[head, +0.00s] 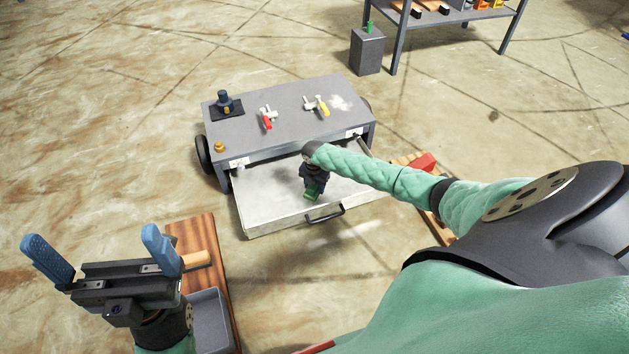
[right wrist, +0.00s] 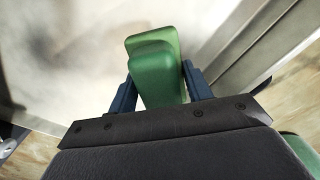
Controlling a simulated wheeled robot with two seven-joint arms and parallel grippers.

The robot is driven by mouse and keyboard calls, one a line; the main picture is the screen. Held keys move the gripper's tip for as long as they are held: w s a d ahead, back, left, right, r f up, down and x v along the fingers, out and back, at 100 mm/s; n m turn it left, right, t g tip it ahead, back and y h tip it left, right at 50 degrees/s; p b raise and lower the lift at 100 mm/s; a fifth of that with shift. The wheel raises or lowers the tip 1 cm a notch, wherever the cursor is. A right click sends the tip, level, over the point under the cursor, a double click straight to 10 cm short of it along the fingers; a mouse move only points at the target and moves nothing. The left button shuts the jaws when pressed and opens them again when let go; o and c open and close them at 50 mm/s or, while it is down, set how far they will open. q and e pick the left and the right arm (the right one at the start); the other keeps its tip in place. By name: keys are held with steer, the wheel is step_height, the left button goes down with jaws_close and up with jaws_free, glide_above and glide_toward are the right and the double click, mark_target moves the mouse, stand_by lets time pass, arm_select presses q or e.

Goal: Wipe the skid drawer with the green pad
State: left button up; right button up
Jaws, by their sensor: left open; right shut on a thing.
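The skid drawer (head: 270,205) is pulled out from the front of the grey skid, with its pale inner floor showing. In the right wrist view the drawer floor (right wrist: 60,60) has cloudy grey smudges. My right gripper (head: 313,190) is over the drawer near its front wall and handle. It is shut on the green pad (head: 311,194), which shows between both fingers in the right wrist view (right wrist: 156,70). Whether the pad touches the drawer floor is hard to tell. My left gripper (head: 100,258) is open and empty at the lower left, away from the drawer.
On the skid top (head: 250,128) are a red-handled valve (head: 267,118), a yellow-handled valve (head: 318,105) and a dark fitting (head: 225,103). A wooden board (head: 190,235) with a grey tray (head: 210,320) lies near my left gripper. A grey bin (head: 367,52) stands behind.

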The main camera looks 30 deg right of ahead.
steer(key=shift+r+p, duration=0.4)
steer(key=shift+r, duration=0.4)
steer(key=shift+r+p, duration=1.4)
steer(key=shift+r, duration=0.15)
